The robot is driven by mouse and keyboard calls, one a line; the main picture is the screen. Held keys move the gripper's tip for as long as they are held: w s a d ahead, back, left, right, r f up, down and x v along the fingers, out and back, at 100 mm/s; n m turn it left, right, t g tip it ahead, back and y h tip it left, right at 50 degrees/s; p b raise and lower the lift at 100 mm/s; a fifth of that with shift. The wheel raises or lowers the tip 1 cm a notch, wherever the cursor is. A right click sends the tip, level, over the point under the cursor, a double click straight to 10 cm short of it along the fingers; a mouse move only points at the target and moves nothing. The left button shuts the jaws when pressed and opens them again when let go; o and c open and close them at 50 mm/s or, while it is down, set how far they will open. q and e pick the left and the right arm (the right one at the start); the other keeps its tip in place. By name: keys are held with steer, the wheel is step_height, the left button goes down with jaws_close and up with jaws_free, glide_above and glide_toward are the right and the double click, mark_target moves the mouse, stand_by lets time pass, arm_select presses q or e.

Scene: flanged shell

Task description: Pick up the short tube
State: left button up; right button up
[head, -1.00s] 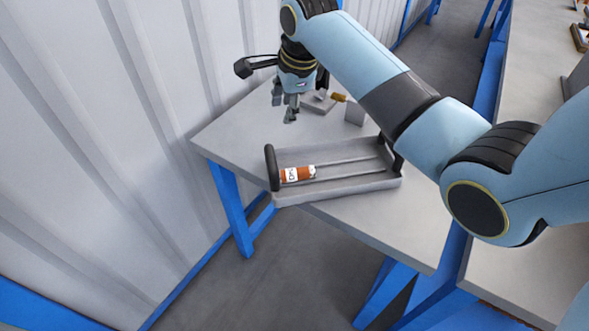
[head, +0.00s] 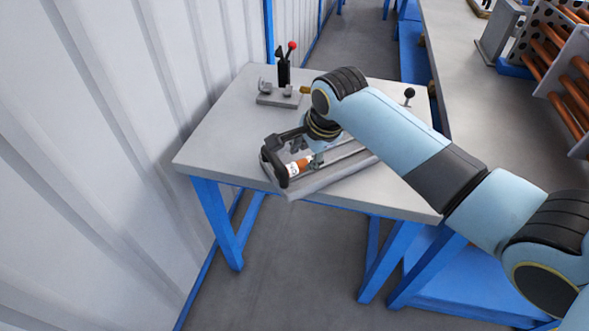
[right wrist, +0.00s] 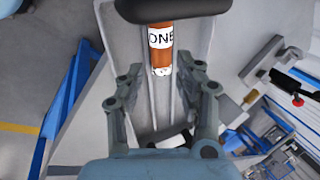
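The short tube is an orange-brown cylinder (head: 298,167) with a white label, lying in a grey tray (head: 325,180) near its black left end piece. In the right wrist view the tube (right wrist: 161,50) shows letters reading "ONE" and a whitish near end. My right gripper (head: 307,155) is low over the tray, close to the tube. In the right wrist view its two fingers (right wrist: 165,71) are spread wide, near the tube's near end, with nothing held between them. Whether a finger touches the tube I cannot tell. My left gripper is not in view.
The tray stands at the front edge of a grey table (head: 225,135) with blue legs. A clamp fixture (head: 284,78) with a red knob stands at the back. A corrugated wall (head: 100,150) is at left. A rack of copper tubes (head: 555,45) is at far right.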

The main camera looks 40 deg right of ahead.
mark_target(300, 166)
steer(key=shift+w+f, duration=0.3)
steer(key=shift+f, duration=0.35)
steer(key=x, duration=0.4)
steer(key=shift+f+b, duration=0.2)
steer(key=shift+b, duration=0.2)
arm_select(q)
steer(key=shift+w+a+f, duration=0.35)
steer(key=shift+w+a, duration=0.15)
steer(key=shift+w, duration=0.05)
arm_select(e)
steer(key=shift+f, duration=0.1)
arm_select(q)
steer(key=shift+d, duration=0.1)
arm_select(e)
steer(key=shift+f, duration=0.1)
jaws_close()
